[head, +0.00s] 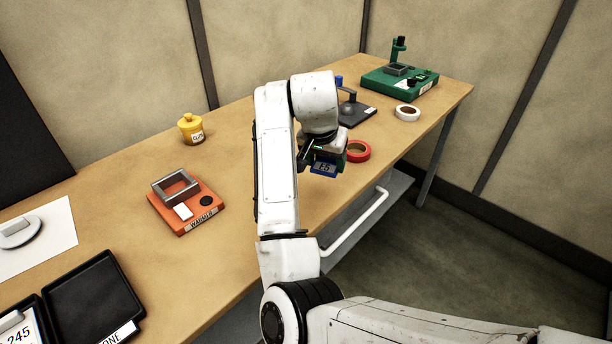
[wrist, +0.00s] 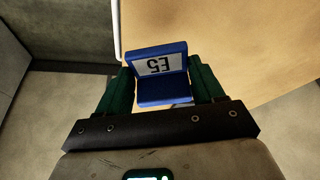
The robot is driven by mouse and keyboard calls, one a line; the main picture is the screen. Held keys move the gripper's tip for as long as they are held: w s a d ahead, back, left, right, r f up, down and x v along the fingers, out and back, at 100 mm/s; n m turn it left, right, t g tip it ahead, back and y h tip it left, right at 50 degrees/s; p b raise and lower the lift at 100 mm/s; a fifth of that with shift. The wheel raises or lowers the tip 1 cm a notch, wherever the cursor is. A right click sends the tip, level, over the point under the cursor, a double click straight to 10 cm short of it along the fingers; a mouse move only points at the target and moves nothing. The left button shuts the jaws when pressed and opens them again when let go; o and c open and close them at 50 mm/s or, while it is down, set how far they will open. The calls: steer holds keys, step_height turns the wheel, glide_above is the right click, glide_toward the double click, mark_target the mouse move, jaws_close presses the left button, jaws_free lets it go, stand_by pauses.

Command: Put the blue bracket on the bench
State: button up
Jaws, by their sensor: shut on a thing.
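The blue bracket (wrist: 163,92) is L-shaped and carries a white label reading E5. In the wrist view it sits between the two green fingers of my gripper (wrist: 163,95), which is shut on it. In the head view the blue bracket (head: 324,169) hangs below my gripper (head: 328,160), near the bench's front edge. The wooden bench (head: 115,215) runs along the wall; its top also shows in the wrist view (wrist: 240,45). I cannot tell the exact height of the bracket above the bench. My arm hides part of the bench's middle.
A red tape roll (head: 358,151) lies close right of the gripper. A dark stand (head: 357,109), white tape roll (head: 407,113) and green jig (head: 400,82) are farther back. An orange warmer (head: 187,206), yellow pot (head: 191,128) and black tray (head: 95,298) are left. Bench between warmer and arm is clear.

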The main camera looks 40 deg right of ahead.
glide_above(310, 186)
steer(key=s+a, duration=0.1)
step_height(310, 186, down, 6)
steer(key=shift+a+r, duration=0.15)
steer(key=shift+r, duration=0.05)
steer(key=shift+w+f, duration=0.1)
steer(key=shift+f, duration=1.6)
steer(key=o, duration=1.1)
steer(key=shift+f, duration=0.1)
steer(key=shift+c, duration=0.2)
steer(key=v, duration=1.2)
